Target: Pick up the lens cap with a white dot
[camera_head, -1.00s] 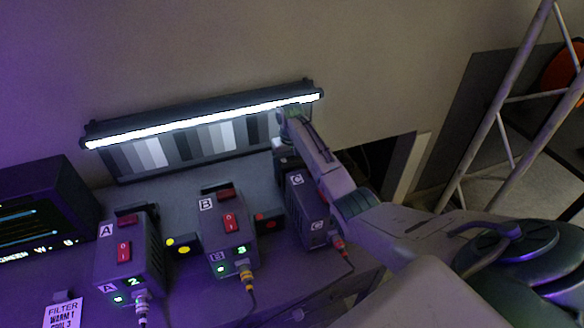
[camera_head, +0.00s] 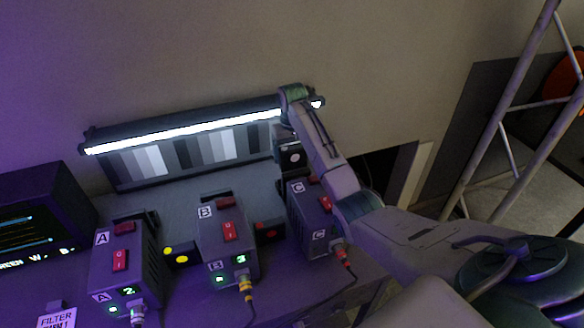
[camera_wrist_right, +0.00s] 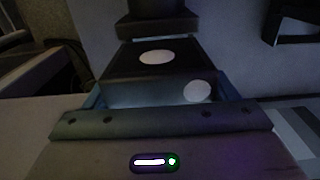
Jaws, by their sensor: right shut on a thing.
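The lens cap with a white dot (camera_head: 293,157) is a small dark block, held above and behind power box C. In the right wrist view the dark cap (camera_wrist_right: 125,62) shows a white dot on its top and another on a lower face. My right gripper (camera_head: 286,137) points down and is shut on this cap; it also shows in the right wrist view (camera_wrist_right: 160,92). The arm hides part of the gripper and cap in the head view. My left gripper is not in view.
A yellow-dotted cap (camera_head: 182,252) stands between boxes A (camera_head: 124,262) and B (camera_head: 229,236). A red-dotted cap (camera_head: 269,231) stands between B and box C (camera_head: 314,212). Cables leave the box fronts. A lit tube (camera_head: 190,131) runs behind; a monitor (camera_head: 42,215) stands at left.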

